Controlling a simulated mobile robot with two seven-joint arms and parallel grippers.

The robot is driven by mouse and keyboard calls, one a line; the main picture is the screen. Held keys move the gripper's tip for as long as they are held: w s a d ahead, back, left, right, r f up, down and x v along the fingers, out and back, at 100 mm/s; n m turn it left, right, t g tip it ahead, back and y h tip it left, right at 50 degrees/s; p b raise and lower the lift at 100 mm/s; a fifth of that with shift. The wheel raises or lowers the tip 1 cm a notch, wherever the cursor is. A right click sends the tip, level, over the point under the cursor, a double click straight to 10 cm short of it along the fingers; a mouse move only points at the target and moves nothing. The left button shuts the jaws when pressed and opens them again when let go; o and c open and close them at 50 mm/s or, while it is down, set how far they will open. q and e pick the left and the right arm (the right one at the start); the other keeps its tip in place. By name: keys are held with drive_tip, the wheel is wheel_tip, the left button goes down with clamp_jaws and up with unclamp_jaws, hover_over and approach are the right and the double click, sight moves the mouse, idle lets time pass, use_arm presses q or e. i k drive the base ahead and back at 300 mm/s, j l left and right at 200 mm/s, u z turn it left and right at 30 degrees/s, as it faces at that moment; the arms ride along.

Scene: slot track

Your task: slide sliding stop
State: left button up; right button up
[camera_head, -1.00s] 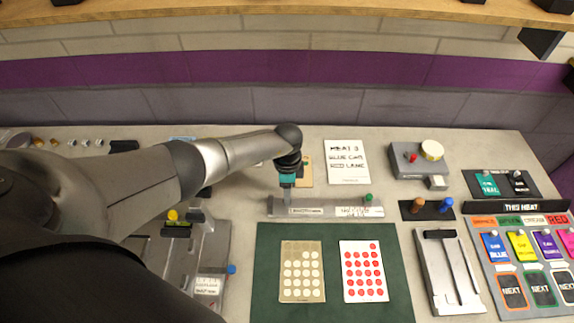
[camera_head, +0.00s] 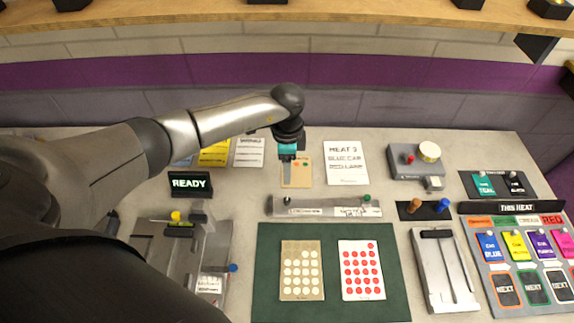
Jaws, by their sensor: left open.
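A grey rail (camera_head: 325,212) lies behind the green mat in the head view. It has a small dark knob (camera_head: 287,201) near its left end and a green knob (camera_head: 366,199) near its right end, with printed labels along its front. I cannot tell for sure which of these parts is the sliding stop. My left gripper (camera_head: 287,178) points down above and behind the left part of the rail, apart from it. It is open, and nothing shows between its fingers. My right gripper is out of view.
A green mat (camera_head: 268,285) with two dotted cards lies in front of the rail. A grey slotted block (camera_head: 430,265) and a lane board (camera_head: 478,245) are at the right. A READY sign (camera_head: 190,183) and a grey fixture (camera_head: 222,250) are at the left. A grey box (camera_head: 405,168) stands behind right.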

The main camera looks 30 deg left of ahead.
sight(365, 200)
drive_tip(key=k, duration=1.5)
